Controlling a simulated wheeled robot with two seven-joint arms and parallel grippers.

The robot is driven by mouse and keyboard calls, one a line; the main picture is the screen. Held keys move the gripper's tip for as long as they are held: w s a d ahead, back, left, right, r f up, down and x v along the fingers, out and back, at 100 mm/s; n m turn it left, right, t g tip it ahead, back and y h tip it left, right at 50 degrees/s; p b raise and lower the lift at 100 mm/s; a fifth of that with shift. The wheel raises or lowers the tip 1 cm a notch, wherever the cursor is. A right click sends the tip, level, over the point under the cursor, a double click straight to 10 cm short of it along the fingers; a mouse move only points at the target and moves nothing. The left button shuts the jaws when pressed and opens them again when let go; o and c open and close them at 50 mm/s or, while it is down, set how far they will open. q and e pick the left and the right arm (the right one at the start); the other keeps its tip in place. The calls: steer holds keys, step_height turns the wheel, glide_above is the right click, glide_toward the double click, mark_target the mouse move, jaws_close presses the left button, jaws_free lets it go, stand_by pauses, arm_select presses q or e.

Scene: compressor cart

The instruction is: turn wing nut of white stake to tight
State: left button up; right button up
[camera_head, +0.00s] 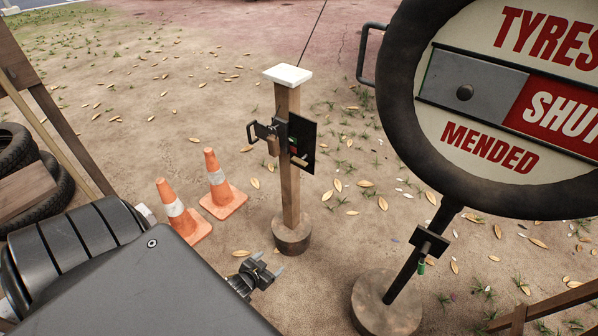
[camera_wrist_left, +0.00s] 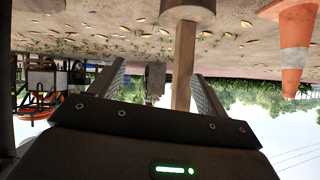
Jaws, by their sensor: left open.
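A wooden post (camera_head: 288,150) with a white cap (camera_head: 287,74) stands upright in a round base (camera_head: 291,235). It may be the white stake, but I cannot make out a wing nut on it. A black plate (camera_head: 302,145) and a dark handle-like bracket (camera_head: 262,131) are fixed to its upper part. My left gripper (camera_head: 270,263) is open and empty, low in front of the post's base and apart from it. In the upside-down left wrist view, the open fingers (camera_wrist_left: 160,75) frame a distant grey object, and the post (camera_wrist_left: 184,65) shows beyond them. My right gripper is out of view.
Two orange cones (camera_head: 182,212) stand left of the post. A round sign (camera_head: 520,100) reading "TYRES", "SHUT" and "MENDED" stands at right on a heavy base (camera_head: 386,303). Tyres (camera_head: 40,180) lie at far left. Leaf-strewn ground between post and sign is clear.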

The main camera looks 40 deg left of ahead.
arm_select(q)
steer(key=w+a+r+t+b, duration=0.2)
steer(key=w+r+t, duration=0.1)
steer(key=w+r, duration=0.25)
steer(key=t+h+b, duration=0.2)
steer(key=t+b, duration=0.5)
steer(key=t, duration=0.2)
glide_toward(299, 161)
steer(key=shift+g, duration=0.3)
steer(key=shift+x, duration=4.95)
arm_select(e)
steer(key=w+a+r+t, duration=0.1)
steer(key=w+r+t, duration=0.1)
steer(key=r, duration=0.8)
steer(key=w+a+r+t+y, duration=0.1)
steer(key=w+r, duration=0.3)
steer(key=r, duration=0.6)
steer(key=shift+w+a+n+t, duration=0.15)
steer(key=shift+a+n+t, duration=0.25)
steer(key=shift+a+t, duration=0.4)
arm_select(q)
steer(key=shift+r, duration=0.1)
steer(key=shift+c, duration=0.5)
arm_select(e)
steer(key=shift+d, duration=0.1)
arm_select(q)
steer(key=c, duration=0.9)
